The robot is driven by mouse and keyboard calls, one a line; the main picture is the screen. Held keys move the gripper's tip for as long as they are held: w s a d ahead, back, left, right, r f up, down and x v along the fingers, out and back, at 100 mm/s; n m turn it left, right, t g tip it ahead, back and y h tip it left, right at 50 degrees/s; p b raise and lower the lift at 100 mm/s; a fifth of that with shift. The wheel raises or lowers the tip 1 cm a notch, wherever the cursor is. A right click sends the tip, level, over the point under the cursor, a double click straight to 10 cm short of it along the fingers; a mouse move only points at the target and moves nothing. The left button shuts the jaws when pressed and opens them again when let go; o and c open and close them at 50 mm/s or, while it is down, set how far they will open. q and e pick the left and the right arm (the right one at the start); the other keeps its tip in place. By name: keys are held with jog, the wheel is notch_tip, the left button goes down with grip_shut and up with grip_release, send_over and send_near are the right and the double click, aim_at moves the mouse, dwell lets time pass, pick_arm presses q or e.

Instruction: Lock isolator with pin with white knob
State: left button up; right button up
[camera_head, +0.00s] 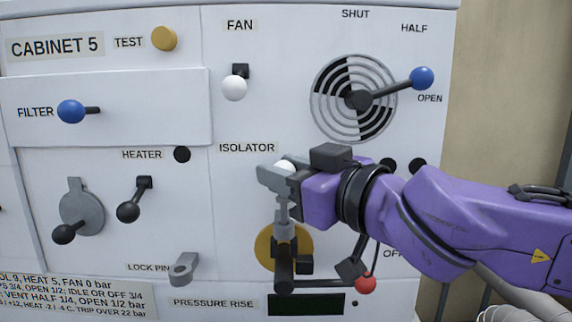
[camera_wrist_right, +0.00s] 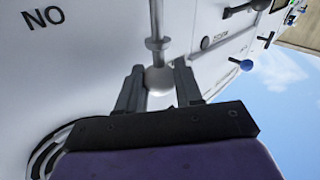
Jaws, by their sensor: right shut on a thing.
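My right gripper (camera_head: 276,177) is shut on the white knob (camera_head: 285,165) of the pin, in front of the panel below the ISOLATOR label. In the right wrist view the white knob (camera_wrist_right: 158,80) sits between the two fingers, and a grey stem with a collar (camera_wrist_right: 157,43) runs from it. In the head view the stem (camera_head: 283,213) hangs down to the isolator (camera_head: 264,246), a yellow disc with a black handle (camera_head: 284,275) pointing down. Whether the stem's tip is inside the isolator or in front of it cannot be told. The LOCK PIN bracket (camera_head: 184,268) looks empty.
A red knob (camera_head: 365,283) on a dark lever is right of the isolator, below my right wrist. The vent dial (camera_head: 353,99) with its blue-knobbed lever (camera_head: 421,77) is above. The white FAN knob (camera_head: 234,88) and HEATER handle (camera_head: 128,211) are further left.

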jog(key=shift+f+b, duration=1.15)
jog(key=shift+f, duration=0.35)
dwell(0.6)
